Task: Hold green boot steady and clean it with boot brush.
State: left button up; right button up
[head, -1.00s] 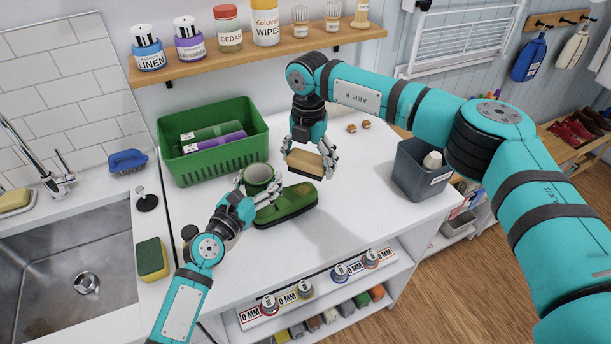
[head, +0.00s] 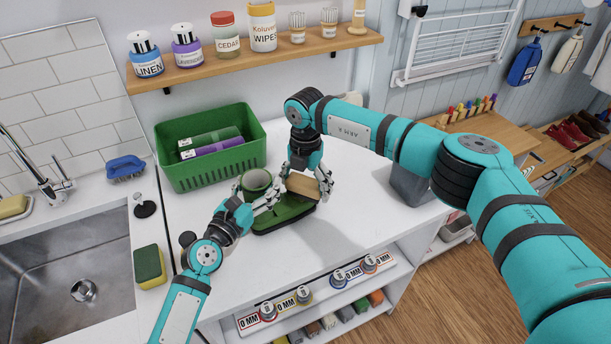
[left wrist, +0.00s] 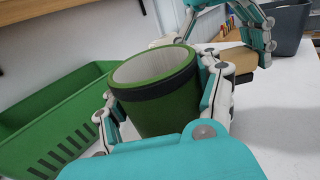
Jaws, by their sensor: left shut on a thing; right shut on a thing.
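My right gripper (head: 306,182) is shut on the boot brush (head: 303,187), a tan wooden block. The brush is at the boot's foot; its bristles are hidden and I cannot tell whether they touch.
A dark grey bin (head: 408,185) is to the right, partly behind my right arm. A sink (head: 75,270) with a sponge (head: 150,266) beside it is at left. The counter's front right is clear.

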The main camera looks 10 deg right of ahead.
jog(key=shift+f, duration=0.45)
jog(key=shift+w+a+f, duration=0.2)
jog(key=shift+w+f, duration=0.15)
jog(key=shift+f, duration=0.25)
jog(key=shift+c, duration=0.5)
jog(key=shift+w+a+f, duration=0.1)
jog(key=shift+w+a, duration=0.2)
jog(key=shift+w, duration=0.45)
jog(key=shift+w+a+f, duration=0.1)
jog(key=shift+w+a, duration=0.2)
jog(key=shift+w, duration=0.4)
pick_arm(q)
jog(key=shift+a, duration=0.1)
pick_arm(e)
jog(key=shift+s+d, duration=0.25)
jog(key=shift+s, duration=0.25)
jog(key=shift+s+d, duration=0.25)
jog(key=shift+s, duration=0.4)
jog(key=shift+s+d, duration=0.25)
jog(key=shift+s, duration=0.35)
jog(key=shift+s+r, duration=0.2)
jog(key=shift+r, duration=0.05)
jog(key=shift+w+r, duration=0.1)
jog(key=shift+r, duration=3.85)
